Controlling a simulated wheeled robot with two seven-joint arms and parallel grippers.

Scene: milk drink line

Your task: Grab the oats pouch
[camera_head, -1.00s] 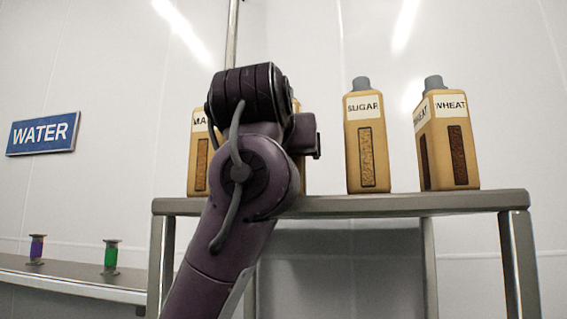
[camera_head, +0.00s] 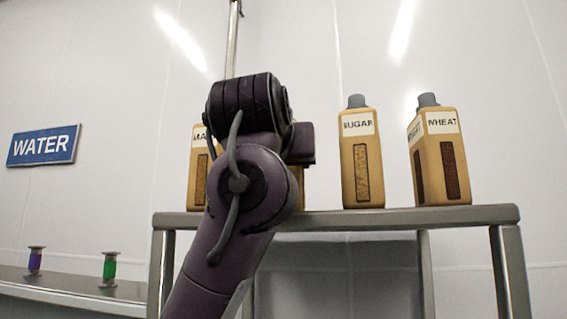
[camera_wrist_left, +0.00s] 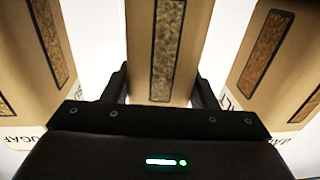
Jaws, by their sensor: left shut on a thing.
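In the left wrist view, a tan pouch (camera_wrist_left: 174,40) with a dark-framed window of brown grain stands between the fingers of my left gripper (camera_wrist_left: 162,88). The gripper is shut on it. Its label is hidden behind the gripper, so I cannot read the word oats. In the head view, only a tan sliver of this pouch (camera_head: 301,173) shows behind my left arm, and the gripper's fingers are hidden there. My right gripper is in neither view.
On the grey metal table (camera_head: 400,219), a pouch marked MA (camera_head: 199,180), partly covered, stands left of my arm. The SUGAR pouch (camera_head: 361,160) and WHEAT pouch (camera_head: 440,160) stand to the right. A ledge at left holds a purple spool (camera_head: 36,261) and a green spool (camera_head: 109,269).

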